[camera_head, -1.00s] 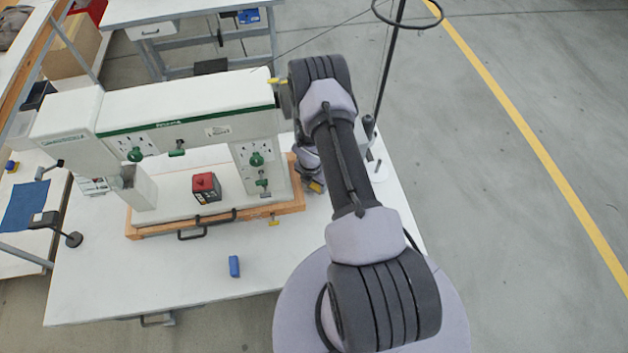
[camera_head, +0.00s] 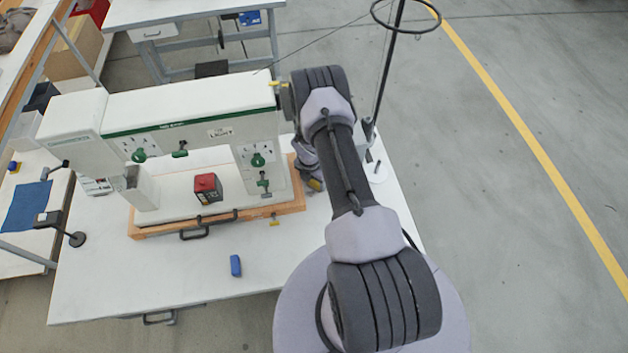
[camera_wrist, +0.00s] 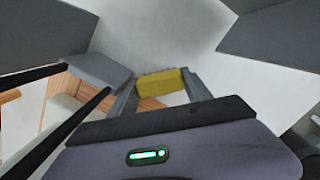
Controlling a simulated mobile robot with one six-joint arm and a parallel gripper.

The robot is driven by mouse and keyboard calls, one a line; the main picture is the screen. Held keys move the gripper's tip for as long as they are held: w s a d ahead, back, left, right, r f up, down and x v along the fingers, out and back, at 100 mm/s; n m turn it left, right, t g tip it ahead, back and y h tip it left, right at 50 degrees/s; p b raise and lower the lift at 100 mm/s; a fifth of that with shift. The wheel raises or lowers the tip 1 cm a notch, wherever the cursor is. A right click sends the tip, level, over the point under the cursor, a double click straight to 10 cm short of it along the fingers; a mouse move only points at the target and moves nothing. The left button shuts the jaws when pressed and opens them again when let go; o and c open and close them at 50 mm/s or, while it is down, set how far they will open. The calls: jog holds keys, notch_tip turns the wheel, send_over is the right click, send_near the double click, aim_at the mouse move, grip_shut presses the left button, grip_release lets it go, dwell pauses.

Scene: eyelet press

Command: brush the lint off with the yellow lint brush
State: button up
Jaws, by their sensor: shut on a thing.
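The yellow lint brush (camera_wrist: 160,82) shows in the wrist view as a yellow block between the two grey fingertips. My gripper (camera_wrist: 160,90) is shut on it. In the head view a small yellow patch of the brush (camera_head: 315,185) shows at the end of my arm, low by the right end of the press's wooden base. My arm hides most of the gripper there. The eyelet press (camera_head: 190,105), white with a green stripe, stands on the white table (camera_head: 130,285). I cannot make out any lint.
A red-topped box (camera_head: 208,188) sits on the press base. A blue block (camera_head: 235,265) lies on the clear front of the table. A thin dark pole with a ring (camera_head: 386,70) stands just right of my arm. A side bench with a blue cloth (camera_head: 26,206) is at the left.

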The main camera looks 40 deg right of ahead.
jog(key=shift+s+a+r+p, duration=0.25)
jog(key=shift+s+r+p, duration=0.15)
jog(key=shift+s, duration=0.1)
jog(key=shift+w+d+p, duration=0.4)
jog(key=shift+w+p, duration=0.3)
jog(key=shift+w, duration=0.15)
jog(key=shift+w+d+f+t+b, duration=0.1)
jog(key=shift+w+d+t+b, duration=0.2)
jog(key=shift+b, duration=0.35)
jog(key=shift+w+b, duration=0.45)
jog(key=shift+b, duration=0.2)
jog(key=shift+w+d+r+b, duration=0.15)
jog(key=shift+w+r+b, duration=0.05)
jog(key=shift+r+b, duration=0.3)
jog(key=shift+s+r, duration=0.1)
jog(key=shift+r, duration=0.05)
jog(key=shift+s+r+p, duration=0.1)
jog(key=shift+s+p, duration=0.1)
jog(key=shift+p, duration=0.35)
jog(key=shift+s+a+f+p, duration=0.25)
jog(key=shift+f+p, duration=0.05)
jog(key=shift+p, duration=0.15)
jog(key=shift+s+a, duration=0.3)
jog(key=shift+s, duration=0.45)
jog(key=shift+s+a+f, duration=0.15)
jog(key=shift+s+a, duration=0.25)
jog(key=shift+s, duration=0.35)
